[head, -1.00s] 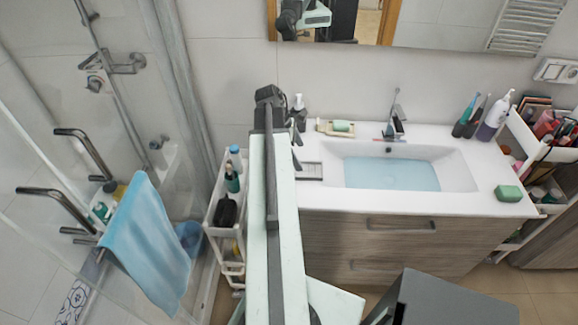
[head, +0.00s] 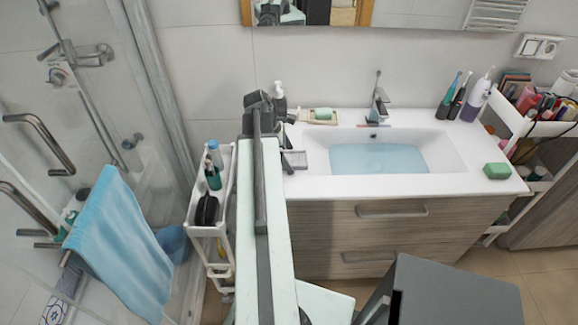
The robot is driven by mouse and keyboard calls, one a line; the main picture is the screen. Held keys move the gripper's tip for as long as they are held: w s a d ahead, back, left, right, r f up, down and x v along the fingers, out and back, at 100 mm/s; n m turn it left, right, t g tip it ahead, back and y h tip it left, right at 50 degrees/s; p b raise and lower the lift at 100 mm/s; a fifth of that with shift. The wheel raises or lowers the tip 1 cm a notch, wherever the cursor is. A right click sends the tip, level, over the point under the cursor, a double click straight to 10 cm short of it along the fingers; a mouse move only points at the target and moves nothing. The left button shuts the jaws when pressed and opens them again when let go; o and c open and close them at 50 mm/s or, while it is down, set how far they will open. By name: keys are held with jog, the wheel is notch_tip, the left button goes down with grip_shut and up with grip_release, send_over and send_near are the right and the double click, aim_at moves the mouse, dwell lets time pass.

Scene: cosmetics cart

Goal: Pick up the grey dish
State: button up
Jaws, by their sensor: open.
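The grey dish (head: 294,160) lies flat on the white counter, just left of the basin, in the head view. It is small and rectangular, and its left part is partly hidden by my arm. My gripper (head: 286,140) is at the far end of my raised arm, seen from behind, close to the dish in the picture. It is open and seems empty. Its height above the counter is hard to tell.
A tap (head: 378,100) stands behind the water-filled basin (head: 440,150). A dark bottle (head: 280,100) and a soap tray (head: 306,116) stand at the back. Green soap (head: 497,171) lies at right. A white cart (head: 190,222) with bottles stands left of the counter.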

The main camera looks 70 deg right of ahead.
jog(key=c, duration=1.4)
jog(key=shift+c, duration=0.2)
jog(key=shift+r, duration=0.2)
